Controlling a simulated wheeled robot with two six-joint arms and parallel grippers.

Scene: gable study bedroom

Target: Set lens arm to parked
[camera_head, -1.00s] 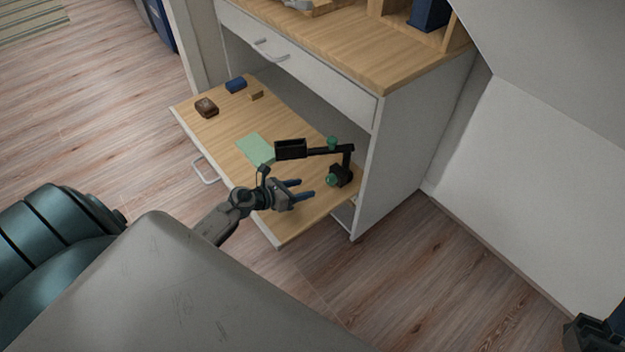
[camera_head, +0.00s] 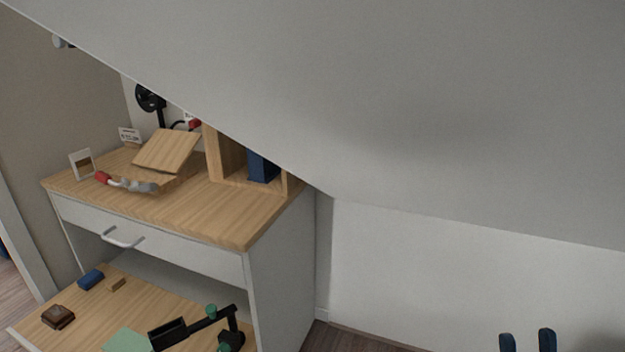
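The lens arm (camera_head: 209,321) is a black bar low in the head view, above the pulled-out wooden shelf (camera_head: 185,309). A black rectangular holder (camera_head: 167,333) is at its left end. A green knob (camera_head: 211,311) sits on the bar, and another green knob (camera_head: 224,347) is low by the black post (camera_head: 233,325). The bottom of the mount is cut off. My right gripper (camera_head: 527,337) shows only as two dark blue fingers, apart with nothing between them, at the bottom right, well right of the lens arm. My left gripper is out of view.
A green sheet (camera_head: 127,341), a brown block (camera_head: 58,317), a blue block (camera_head: 91,279) and a small wooden block (camera_head: 118,285) lie on the shelf. Above is a closed drawer (camera_head: 150,238) under the cluttered desktop (camera_head: 222,214). A sloped ceiling (camera_head: 420,110) hangs low at right.

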